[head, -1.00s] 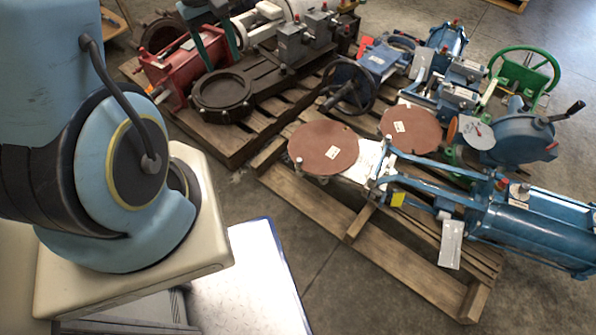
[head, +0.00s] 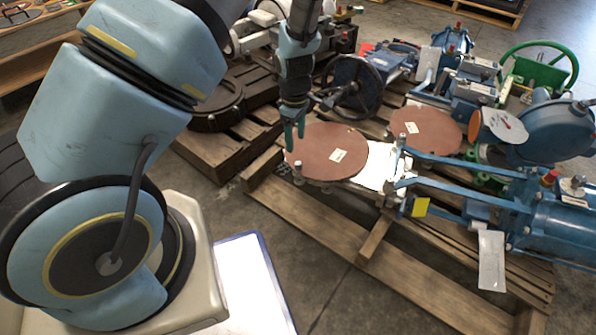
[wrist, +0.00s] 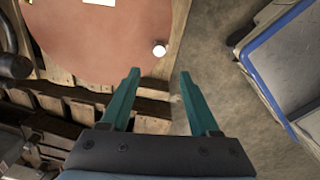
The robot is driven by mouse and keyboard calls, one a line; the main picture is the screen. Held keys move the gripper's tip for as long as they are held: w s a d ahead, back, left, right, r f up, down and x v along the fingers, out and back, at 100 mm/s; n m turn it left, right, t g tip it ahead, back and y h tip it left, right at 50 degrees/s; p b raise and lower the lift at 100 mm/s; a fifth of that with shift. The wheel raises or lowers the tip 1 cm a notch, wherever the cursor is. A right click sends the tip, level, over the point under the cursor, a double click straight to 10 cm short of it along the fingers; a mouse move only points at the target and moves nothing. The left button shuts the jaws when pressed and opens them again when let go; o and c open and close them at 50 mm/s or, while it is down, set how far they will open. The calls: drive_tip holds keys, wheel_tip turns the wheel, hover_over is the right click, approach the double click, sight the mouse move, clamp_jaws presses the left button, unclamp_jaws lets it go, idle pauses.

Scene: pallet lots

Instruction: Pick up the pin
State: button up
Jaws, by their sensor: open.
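A small pin with a pale round head (head: 298,168) stands at the near left edge of a reddish-brown disc (head: 325,140) on the pallet. In the wrist view the pin's head (wrist: 159,50) shows just beyond my fingertips, lined up between them. My gripper (head: 295,143) points down above the disc's left edge, close to the pin. Its two green fingers (wrist: 160,75) are apart with nothing between them. The pin's lower part is hard to make out.
A second brown disc (head: 432,128) lies to the right. Blue cylinder equipment (head: 560,225) fills the pallet's right side. The wooden pallet (head: 345,258) has bare slats in front; concrete floor is clear before it.

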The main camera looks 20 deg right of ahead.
drive_tip(key=b, duration=0.2)
hover_over(298, 163)
drive_tip(key=f, duration=0.4)
drive_tip(key=shift+w+a+f, duration=0.15)
drive_tip(key=shift+a+f, duration=0.15)
drive_tip(key=shift+f, duration=0.05)
drive_tip(key=f, duration=0.1)
drive_tip(key=f+b, duration=0.1)
drive_tip(key=f, duration=0.1)
drive_tip(key=f+b, duration=0.1)
drive_tip(key=f, duration=0.1)
drive_tip(key=shift+s+d, duration=0.2)
drive_tip(key=shift+d, duration=0.1)
clamp_jaws()
